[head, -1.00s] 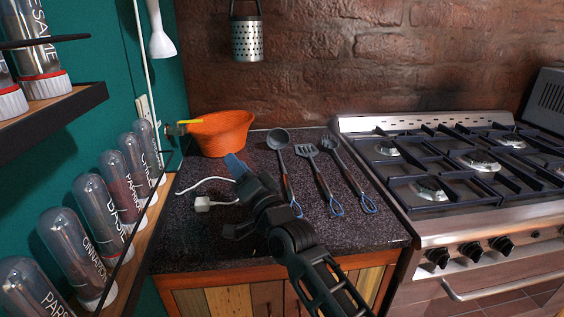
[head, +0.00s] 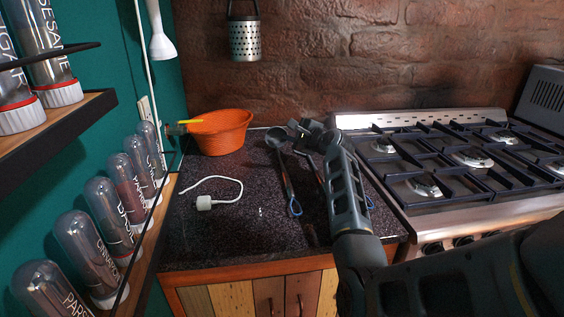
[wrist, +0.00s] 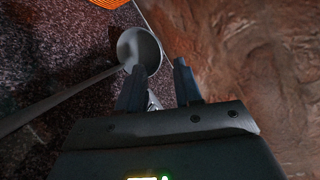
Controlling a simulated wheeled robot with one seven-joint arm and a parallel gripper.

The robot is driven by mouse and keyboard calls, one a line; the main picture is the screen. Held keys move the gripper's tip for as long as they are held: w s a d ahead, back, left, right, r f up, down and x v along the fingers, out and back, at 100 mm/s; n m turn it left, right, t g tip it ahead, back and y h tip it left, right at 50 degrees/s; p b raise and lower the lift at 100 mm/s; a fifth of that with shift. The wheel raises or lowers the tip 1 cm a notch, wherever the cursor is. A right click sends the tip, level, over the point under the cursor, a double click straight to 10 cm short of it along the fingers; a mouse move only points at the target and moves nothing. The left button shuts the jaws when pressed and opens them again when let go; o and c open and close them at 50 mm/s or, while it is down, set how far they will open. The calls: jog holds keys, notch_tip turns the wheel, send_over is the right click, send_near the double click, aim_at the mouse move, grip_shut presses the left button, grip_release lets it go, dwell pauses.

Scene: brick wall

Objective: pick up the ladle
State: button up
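The ladle (head: 285,175) lies on the dark speckled countertop, its bowl toward the brick wall and its blue-looped handle end toward the front. In the wrist view, the ladle's grey bowl (wrist: 138,46) is just beyond my fingertips, and its handle runs down to the left. My gripper (head: 300,127) is near the bowl, at its right side in the head view. In the wrist view, my gripper (wrist: 160,65) has its two fingers apart with no ladle between them. The left fingertip overlaps the bowl's lower edge; I cannot tell whether they touch.
My arm mostly hides the other utensils to the right of the ladle. An orange basket (head: 221,132) stands at the back left. A white plug with cord (head: 205,203) lies on the left counter. The stove (head: 440,165) is at right, spice jars (head: 103,205) at left.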

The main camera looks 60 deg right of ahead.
jog(key=shift+x, duration=3)
jog(key=shift+a+f, duration=0.1)
grip_shut()
